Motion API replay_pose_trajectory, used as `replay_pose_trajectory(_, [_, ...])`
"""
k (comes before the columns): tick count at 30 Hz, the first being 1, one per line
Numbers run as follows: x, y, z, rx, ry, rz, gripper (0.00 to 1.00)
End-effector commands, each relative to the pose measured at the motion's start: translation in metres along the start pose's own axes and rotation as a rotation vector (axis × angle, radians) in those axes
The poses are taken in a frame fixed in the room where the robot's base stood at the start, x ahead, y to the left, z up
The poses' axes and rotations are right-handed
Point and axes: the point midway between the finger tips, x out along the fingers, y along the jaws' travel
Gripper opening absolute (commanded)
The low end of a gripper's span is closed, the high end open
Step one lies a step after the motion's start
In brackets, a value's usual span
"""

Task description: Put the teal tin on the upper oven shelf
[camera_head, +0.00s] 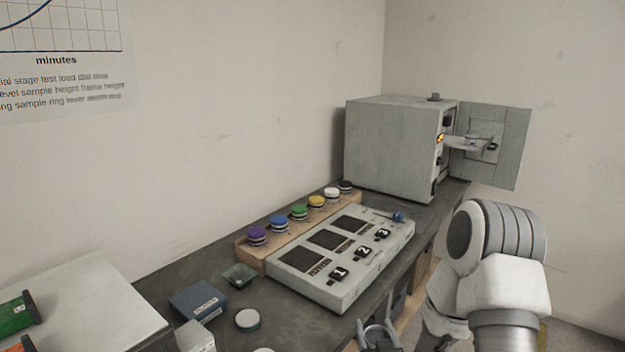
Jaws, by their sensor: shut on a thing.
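A small round tin with a pale lid and a green-teal side (247,320) stands on the dark bench near the front. It is the best match for the teal tin that I see. The oven (392,146) is a grey box at the far end of the bench. Its door (510,148) stands open to the right. A pale shelf (463,143) juts from the oven opening; the inside is mostly hidden. My gripper (379,336) is at the bottom edge, right of the tin and apart from it. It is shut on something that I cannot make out.
A console (340,258) with three numbered switches lies mid-bench. Behind it, a wooden rack (262,256) holds several coloured round tins. A blue box (198,301) and a dark green square dish (239,275) lie left. Another pale lid is cut off at the bottom.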

Motion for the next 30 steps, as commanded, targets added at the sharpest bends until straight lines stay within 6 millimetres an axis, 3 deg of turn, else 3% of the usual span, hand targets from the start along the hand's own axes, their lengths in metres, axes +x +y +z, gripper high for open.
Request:
replay_pose_trajectory(1, [-0.003,0.000,-0.022,0.000,0.001,0.000,0.09])
replay_pose_trajectory(3, [-0.005,0.000,-0.035,0.000,0.001,0.000,0.09])
replay_pose_trajectory(10, [-0.009,0.000,-0.063,0.001,0.001,-0.001,0.09])
replay_pose_trajectory(30, [-0.009,0.001,-0.068,0.001,0.002,-0.002,0.09])
